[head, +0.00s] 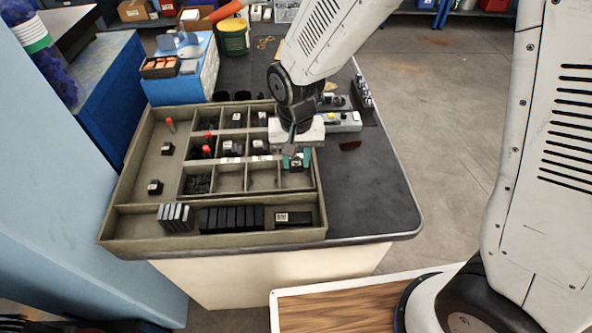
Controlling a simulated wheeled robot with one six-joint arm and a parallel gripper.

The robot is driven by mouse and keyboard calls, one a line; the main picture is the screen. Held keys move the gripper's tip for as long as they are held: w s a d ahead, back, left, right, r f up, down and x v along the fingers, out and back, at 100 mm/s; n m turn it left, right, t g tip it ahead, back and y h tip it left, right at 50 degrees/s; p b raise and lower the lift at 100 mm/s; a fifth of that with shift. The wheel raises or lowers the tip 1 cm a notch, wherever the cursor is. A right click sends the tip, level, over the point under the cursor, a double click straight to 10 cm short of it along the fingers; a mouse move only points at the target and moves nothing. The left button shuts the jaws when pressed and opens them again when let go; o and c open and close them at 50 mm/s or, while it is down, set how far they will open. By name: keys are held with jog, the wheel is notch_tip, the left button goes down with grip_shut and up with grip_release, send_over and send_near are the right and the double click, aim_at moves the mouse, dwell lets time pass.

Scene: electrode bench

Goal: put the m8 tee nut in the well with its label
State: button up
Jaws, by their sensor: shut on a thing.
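My gripper (296,161) has teal fingertips and points down over the right side of the olive sorting tray (112,228), at the right-hand well of the middle row. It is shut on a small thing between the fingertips. That thing is too small and too covered to make out as the m8 tee nut. Two empty wells (229,180) lie to the left of the gripper. Small white labels (232,160) show along the divider behind these wells, but I cannot read them. The well under the gripper is partly hidden by the fingers.
Other wells hold dark parts (197,183) and red-topped pieces (208,142). Black blocks (232,218) stand in the front trough. A dark brown piece (350,145) lies on the bench right of the tray. The dark bench top (372,197) at front right is clear.

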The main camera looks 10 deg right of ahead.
aim_at(296, 184)
jog(key=shift+f, duration=2.9)
jog(key=shift+f, duration=0.15)
jog(key=o, duration=0.7)
jog(key=shift+o, duration=0.2)
